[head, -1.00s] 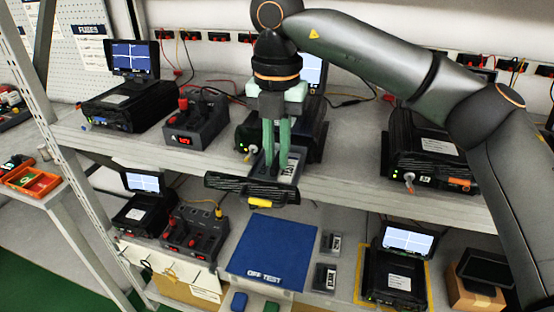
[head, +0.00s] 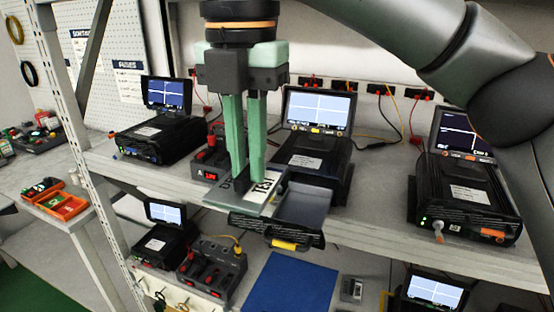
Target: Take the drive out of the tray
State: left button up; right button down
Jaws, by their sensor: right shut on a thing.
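The drive (head: 234,203), a flat silver slab with a dark label, is held in my right gripper (head: 247,178). The green fingers are shut on it from above. The drive is just above and to the left of the pulled-out tray (head: 304,208), and overlaps its left edge in the picture. The tray is grey inside and its visible part is empty. Its black front has a yellow handle (head: 290,245). The tray sticks out from the black tester (head: 312,160) with a lit screen. My left gripper is not in view.
A dark box with red posts (head: 205,165) stands on the shelf left of the drive. Another tester (head: 466,195) stands at the right. Bare shelf (head: 375,190) lies between the testers. A blue mat (head: 290,287) lies on the lower shelf.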

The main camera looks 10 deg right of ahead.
aim_at(238, 175)
jog(key=shift+s+a+r, duration=0.5)
jog(key=shift+s+a, duration=0.05)
jog(key=shift+a+r+p, duration=0.1)
jog(key=shift+r+p, duration=0.25)
jog(key=shift+p, duration=0.05)
notch_tip(238, 175, up, 3)
jog(key=p, duration=0.2)
jog(key=shift+f+p, duration=0.1)
jog(key=shift+p, duration=0.3)
jog(key=shift+f, duration=0.1)
